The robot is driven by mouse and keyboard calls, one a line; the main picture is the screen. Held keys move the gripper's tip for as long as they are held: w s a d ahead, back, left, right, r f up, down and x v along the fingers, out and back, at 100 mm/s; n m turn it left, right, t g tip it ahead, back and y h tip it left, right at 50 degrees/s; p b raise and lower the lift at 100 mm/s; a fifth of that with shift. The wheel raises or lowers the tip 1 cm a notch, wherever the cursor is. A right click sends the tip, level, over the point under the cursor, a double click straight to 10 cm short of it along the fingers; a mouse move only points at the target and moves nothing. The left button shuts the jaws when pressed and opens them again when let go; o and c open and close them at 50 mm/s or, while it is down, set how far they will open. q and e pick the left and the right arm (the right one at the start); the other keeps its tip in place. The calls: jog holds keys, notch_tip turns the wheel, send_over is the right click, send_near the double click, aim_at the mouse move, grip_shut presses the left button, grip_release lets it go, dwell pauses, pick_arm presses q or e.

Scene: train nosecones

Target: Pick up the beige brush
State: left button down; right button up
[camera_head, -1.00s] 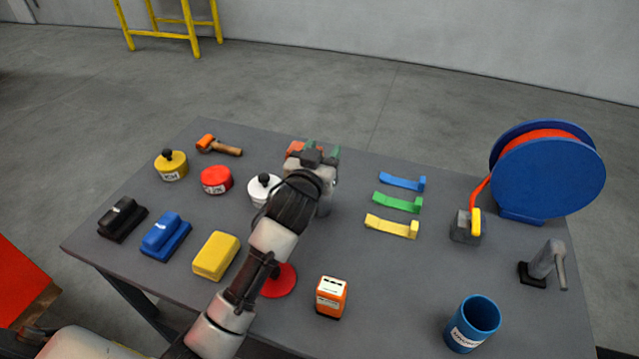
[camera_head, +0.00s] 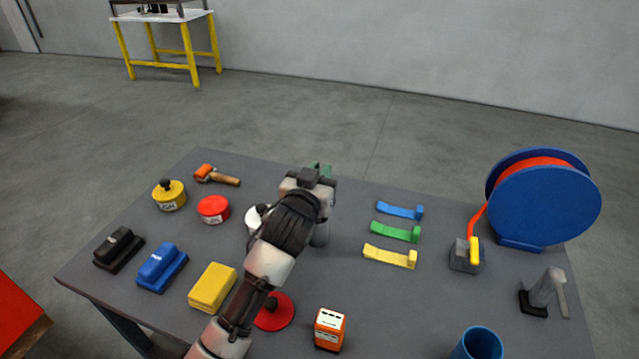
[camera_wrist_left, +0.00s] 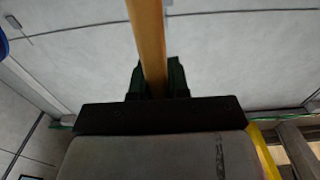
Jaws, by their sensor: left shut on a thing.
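My left gripper (camera_head: 319,168) is over the back middle of the grey table, its green fingertips pointing away from me. In the left wrist view its dark green fingers (camera_wrist_left: 160,80) are shut on a long, narrow tan piece, which looks like the handle of the beige brush (camera_wrist_left: 147,35). It runs up out of the top of that view, so the brush's far end is not seen. In the head view my left arm and gripper hide the brush. My right gripper is not in view.
The grey table (camera_head: 385,290) holds a white pot (camera_head: 256,216) partly behind my arm, a red disc (camera_head: 277,318) beside it, and an orange box (camera_head: 330,329). Blue, green and yellow brackets (camera_head: 397,234) lie to the right, before a blue reel (camera_head: 545,205).

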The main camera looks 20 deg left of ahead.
pick_arm(q)
notch_tip(320, 180, up, 25)
jog(key=shift+r, duration=0.2)
dwell(0.5)
